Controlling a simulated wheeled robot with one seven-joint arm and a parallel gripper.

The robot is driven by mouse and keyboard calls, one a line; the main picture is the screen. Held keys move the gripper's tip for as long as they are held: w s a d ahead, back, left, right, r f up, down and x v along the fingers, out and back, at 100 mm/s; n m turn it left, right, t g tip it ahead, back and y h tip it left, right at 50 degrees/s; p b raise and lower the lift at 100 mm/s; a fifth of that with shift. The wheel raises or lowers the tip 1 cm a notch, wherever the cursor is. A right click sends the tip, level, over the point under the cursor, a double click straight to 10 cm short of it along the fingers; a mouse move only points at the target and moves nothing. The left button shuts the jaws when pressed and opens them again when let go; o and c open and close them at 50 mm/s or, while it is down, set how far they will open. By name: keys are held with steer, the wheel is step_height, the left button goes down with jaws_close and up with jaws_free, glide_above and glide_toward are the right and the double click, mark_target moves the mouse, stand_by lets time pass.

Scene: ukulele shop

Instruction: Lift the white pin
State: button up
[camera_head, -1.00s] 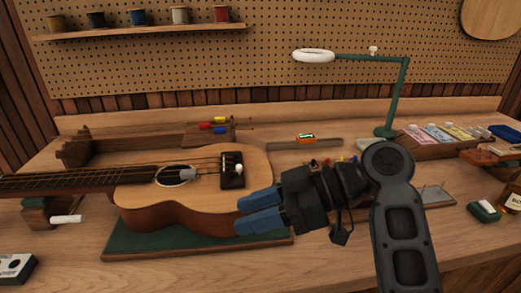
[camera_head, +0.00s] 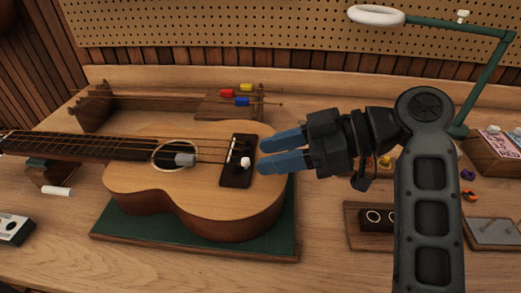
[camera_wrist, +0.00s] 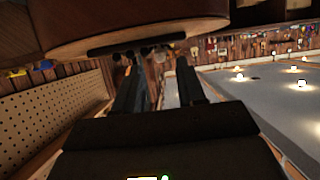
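The white pin (camera_head: 246,162) is a small round white head on the dark bridge (camera_head: 236,176) of the ukulele (camera_head: 140,180). The ukulele lies face up on a green mat (camera_head: 268,246). My gripper (camera_head: 262,155) is at the right of the bridge, with its two blue fingers parted and nothing visible between them. The fingertips appear close to the pin in the head view, but I cannot tell the gap in depth. In the wrist view the fingers (camera_wrist: 158,80) are also apart, below the dark bridge (camera_wrist: 135,40). I cannot make out the white pin there.
Behind the ukulele is a wooden rack with coloured-handled tools (camera_head: 242,101). A green lamp (camera_head: 480,90) stands at right. A wooden tray (camera_head: 356,238) is partly behind my arm.

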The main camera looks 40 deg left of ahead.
mark_target(249, 160)
steer(key=shift+x, duration=1.55)
steer(key=shift+f, duration=0.1)
jaws_close()
